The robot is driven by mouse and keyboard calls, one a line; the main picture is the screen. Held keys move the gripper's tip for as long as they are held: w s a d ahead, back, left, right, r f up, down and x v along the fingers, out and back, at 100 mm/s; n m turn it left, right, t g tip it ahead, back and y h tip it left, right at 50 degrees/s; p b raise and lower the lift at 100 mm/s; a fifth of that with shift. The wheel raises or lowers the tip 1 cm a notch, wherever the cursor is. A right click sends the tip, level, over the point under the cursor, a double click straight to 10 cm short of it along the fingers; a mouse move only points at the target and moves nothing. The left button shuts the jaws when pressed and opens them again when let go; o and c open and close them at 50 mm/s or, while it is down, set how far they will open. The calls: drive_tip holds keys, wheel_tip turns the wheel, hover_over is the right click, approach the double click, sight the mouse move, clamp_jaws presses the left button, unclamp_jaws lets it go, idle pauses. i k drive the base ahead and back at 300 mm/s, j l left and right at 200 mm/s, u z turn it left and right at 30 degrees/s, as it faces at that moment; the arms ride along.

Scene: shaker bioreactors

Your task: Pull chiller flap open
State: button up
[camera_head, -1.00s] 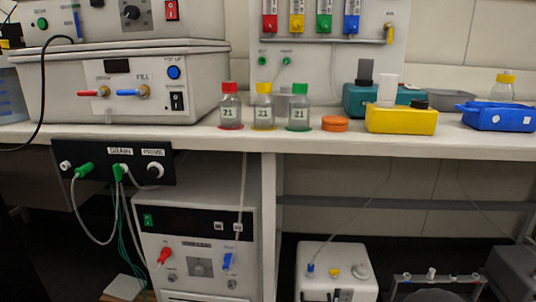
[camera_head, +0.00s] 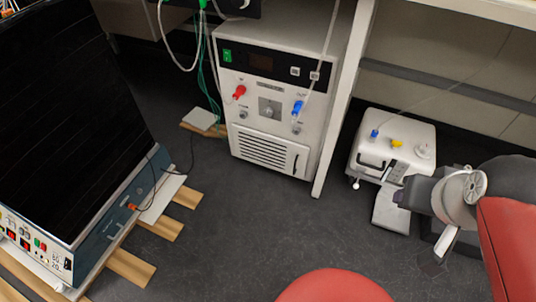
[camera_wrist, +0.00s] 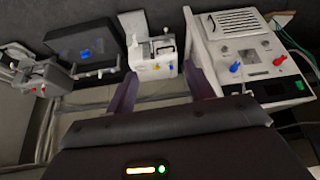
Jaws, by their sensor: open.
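The chiller (camera_head: 255,85) is a white box on the floor under the bench, with a red and a blue valve on its front. Its flap (camera_head: 262,150) is the slotted panel low on the front, with a small dark handle (camera_head: 295,163) at its right side. The flap looks shut, flush with the front. The chiller shows upside down in the wrist view (camera_wrist: 255,45), with the flap (camera_wrist: 240,22) near the top. My gripper (camera_wrist: 162,90) is open and empty there, its fingers apart. The chiller lies to the right of the fingers and beyond them.
A white box (camera_head: 405,135) with blue and yellow caps stands right of the chiller, beyond a bench leg (camera_head: 342,100). A dark panelled unit (camera_head: 70,90) stands at the left on wooden slats (camera_head: 160,228). Hoses hang beside the chiller. The floor before it is clear.

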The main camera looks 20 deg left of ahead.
sight(267, 155)
drive_tip(key=l+u, duration=0.1)
drive_tip(key=u, duration=0.3)
drive_tip(key=i+l+u, duration=0.1)
drive_tip(key=u, duration=0.3)
drive_tip(key=l+u, duration=0.1)
drive_tip(key=u, duration=0.3)
drive_tip(key=l+u, duration=0.15)
drive_tip(key=u, duration=0.25)
